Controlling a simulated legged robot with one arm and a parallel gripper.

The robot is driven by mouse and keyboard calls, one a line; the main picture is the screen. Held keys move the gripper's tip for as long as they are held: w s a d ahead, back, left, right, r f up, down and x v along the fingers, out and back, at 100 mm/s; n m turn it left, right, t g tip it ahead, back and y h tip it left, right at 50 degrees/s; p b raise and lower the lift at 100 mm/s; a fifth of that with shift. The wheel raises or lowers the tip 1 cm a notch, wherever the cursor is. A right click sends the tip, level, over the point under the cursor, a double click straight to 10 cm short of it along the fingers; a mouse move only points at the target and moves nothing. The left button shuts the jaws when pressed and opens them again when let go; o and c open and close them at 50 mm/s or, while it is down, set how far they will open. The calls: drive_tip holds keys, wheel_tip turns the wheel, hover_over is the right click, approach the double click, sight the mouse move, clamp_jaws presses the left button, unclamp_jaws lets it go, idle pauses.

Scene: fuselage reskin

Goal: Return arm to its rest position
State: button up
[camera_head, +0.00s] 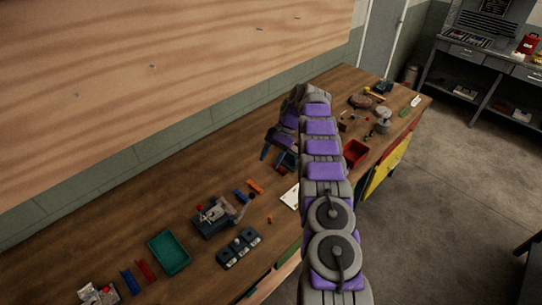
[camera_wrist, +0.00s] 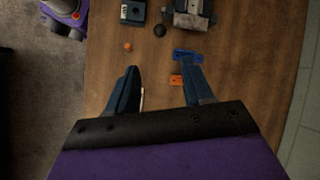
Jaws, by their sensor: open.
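My arm stretches out over the wooden workbench (camera_head: 120,232) in the head view, with purple and grey links. My gripper (camera_head: 276,157) is at its far end, above the bench, with dark blue fingers pointing down. In the wrist view my gripper (camera_wrist: 158,82) has its two fingers spread well apart, with bare wood showing between them. It holds nothing. A thin white edge shows beside the left finger; what it belongs to is mostly hidden.
An orange piece (camera_head: 255,187), a blue piece (camera_head: 239,196) and a vise-like device (camera_head: 213,217) lie nearer on the bench. A green tray (camera_head: 169,252) and red bin (camera_head: 355,153) also stand there. A wood-grained panel (camera_head: 170,70) rises behind. Floor (camera_head: 450,190) at right is clear.

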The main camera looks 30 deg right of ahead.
idle(0.4)
drive_tip(key=s+a+r+n+h+b, duration=0.1)
drive_tip(key=s+a+r+n+b, duration=0.1)
drive_tip(key=s+a+r+b, duration=0.45)
drive_tip(key=s+a+r+n+h+b, duration=0.25)
drive_tip(key=s+a+r, duration=0.35)
drive_tip(key=s+a, duration=0.4)
drive_tip(key=s+a+f+n+h+b, duration=0.1)
drive_tip(key=s+f+n+b, duration=0.1)
drive_tip(key=s, duration=1.3)
drive_tip(key=s+a+f+n+h+b, duration=0.1)
drive_tip(key=s+f, duration=0.5)
drive_tip(key=s, duration=1)
drive_tip(key=a+n+b, duration=0.1)
drive_tip(key=n+b, duration=0.1)
drive_tip(key=n, duration=0.1)
drive_tip(key=shift+s+a+f+h, duration=0.15)
drive_tip(key=shift+a+h, duration=0.1)
drive_tip(key=shift+h, duration=0.1)
